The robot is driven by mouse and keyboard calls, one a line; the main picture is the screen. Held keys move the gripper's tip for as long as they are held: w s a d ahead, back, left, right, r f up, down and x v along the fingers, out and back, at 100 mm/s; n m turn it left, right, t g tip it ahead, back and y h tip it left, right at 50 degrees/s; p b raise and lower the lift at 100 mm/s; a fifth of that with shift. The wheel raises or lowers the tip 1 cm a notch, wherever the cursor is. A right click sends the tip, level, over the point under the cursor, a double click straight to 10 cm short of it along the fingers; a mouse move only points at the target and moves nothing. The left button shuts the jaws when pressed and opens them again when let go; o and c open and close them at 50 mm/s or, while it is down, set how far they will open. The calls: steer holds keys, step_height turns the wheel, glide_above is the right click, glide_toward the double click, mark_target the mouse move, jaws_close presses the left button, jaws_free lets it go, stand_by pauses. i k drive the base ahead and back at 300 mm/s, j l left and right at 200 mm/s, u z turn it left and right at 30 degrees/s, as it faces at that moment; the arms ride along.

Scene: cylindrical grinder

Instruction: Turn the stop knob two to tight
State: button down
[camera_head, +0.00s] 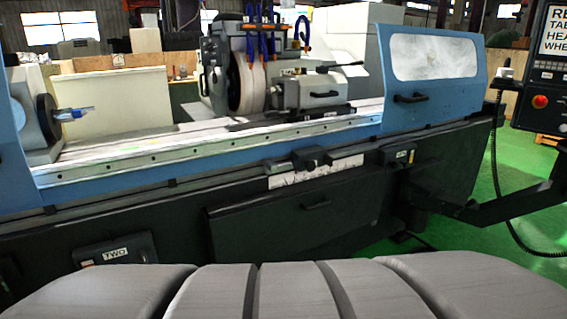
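The cylindrical grinder fills the middle of the view. A dark box with a "TWO" label (115,253) sits low on the front of the grinder at the left. A small pale and reddish part shows at its left end, too small to make out. The stop knob itself is not clear, so I cannot tell its turn or whether it is tight. Another dark block with a small unreadable label (402,156) sits on the front rail at the right. My gripper is not in view.
The blue sliding door (431,82) with a window stands at the right. A control panel (545,75) with a red button hangs at the far right, and its black arm (500,205) reaches across the front. Green floor shows at the right. My own grey body fills the bottom edge.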

mark_target(310, 165)
steer(key=i+z, duration=0.3)
steer(key=i, duration=0.75)
